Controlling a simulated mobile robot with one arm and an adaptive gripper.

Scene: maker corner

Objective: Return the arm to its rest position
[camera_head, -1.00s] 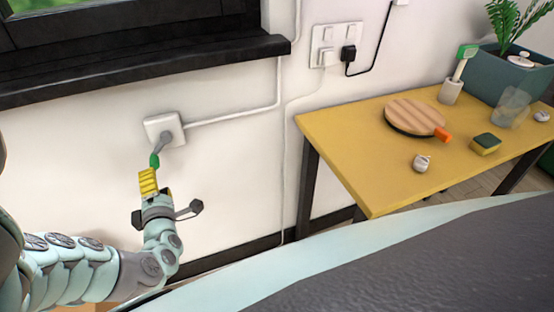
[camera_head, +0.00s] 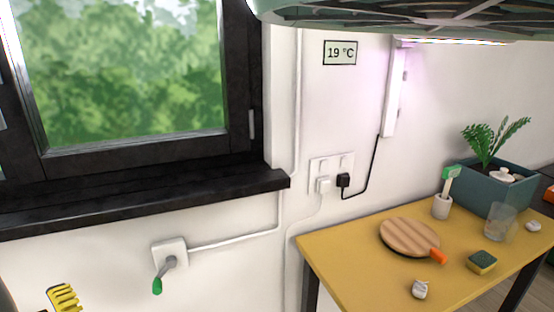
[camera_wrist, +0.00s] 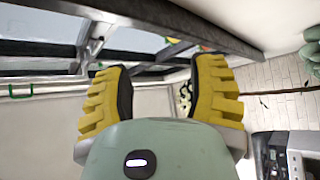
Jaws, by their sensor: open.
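My gripper (camera_wrist: 160,98) shows in the wrist view with its two yellow ribbed fingers apart and nothing between them. In the head view only one yellow finger part of my gripper (camera_head: 64,298) shows at the lower left edge; the rest of the arm is out of the picture. The gripper is left of and below the wall crank box (camera_head: 166,250). The crank's green-tipped handle (camera_head: 157,285) hangs down, and the gripper is apart from it.
A yellow table (camera_head: 345,265) at right holds a round wooden board (camera_head: 408,237), a sponge (camera_head: 482,262), a glass (camera_head: 501,222) and a planter (camera_head: 489,189). A black window sill (camera_head: 130,204) juts out above the crank. The wall between crank and table is clear.

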